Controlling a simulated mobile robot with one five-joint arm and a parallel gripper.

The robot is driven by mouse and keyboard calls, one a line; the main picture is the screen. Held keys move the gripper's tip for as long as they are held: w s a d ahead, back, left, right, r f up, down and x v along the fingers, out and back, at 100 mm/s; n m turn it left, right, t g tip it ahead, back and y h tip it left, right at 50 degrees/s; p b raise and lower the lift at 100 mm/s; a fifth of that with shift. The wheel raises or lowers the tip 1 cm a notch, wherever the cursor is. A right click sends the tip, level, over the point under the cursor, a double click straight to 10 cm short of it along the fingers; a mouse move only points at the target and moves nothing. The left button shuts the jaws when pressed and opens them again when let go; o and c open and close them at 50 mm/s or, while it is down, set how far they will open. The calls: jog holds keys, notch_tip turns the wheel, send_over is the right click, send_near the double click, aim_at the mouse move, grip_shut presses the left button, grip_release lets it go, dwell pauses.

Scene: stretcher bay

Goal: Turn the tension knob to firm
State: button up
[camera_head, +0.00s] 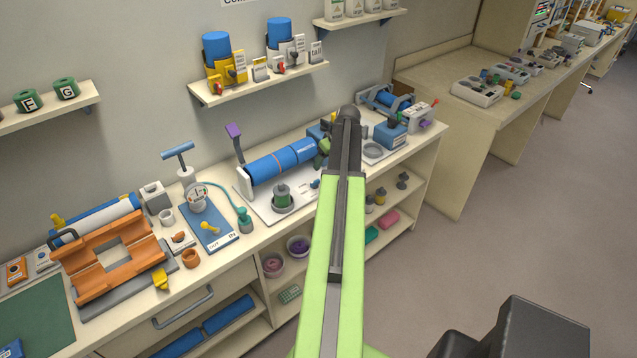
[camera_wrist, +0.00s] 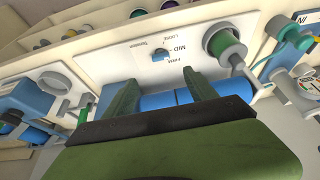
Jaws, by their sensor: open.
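The tension knob (camera_wrist: 160,55) is a small blue knob on a white panel (camera_wrist: 120,62) in the wrist view. Labels LOOSE, MID and FIRM stand beside it, upside down in the picture. I cannot tell which label it points to. It also shows as a small blue spot in the head view, just left of my arm. My gripper (camera_wrist: 163,88) has its two green fingers apart, with nothing held. The knob appears beyond and between the fingertips, apart from them. A blue cylinder (camera_wrist: 160,101) shows between the fingers. In the head view my gripper (camera_head: 322,148) is partly hidden behind my arm.
In the head view a long blue cylinder (camera_head: 275,162) with a purple-handled lever (camera_head: 234,140) lies left of my gripper. The bench is crowded.

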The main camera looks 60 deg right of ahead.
aim_at(316, 182)
jog(key=b+x, duration=1.2)
jog(key=x, duration=0.3)
jog(key=shift+s+b, duration=0.1)
jog(key=shift+b, duration=0.2)
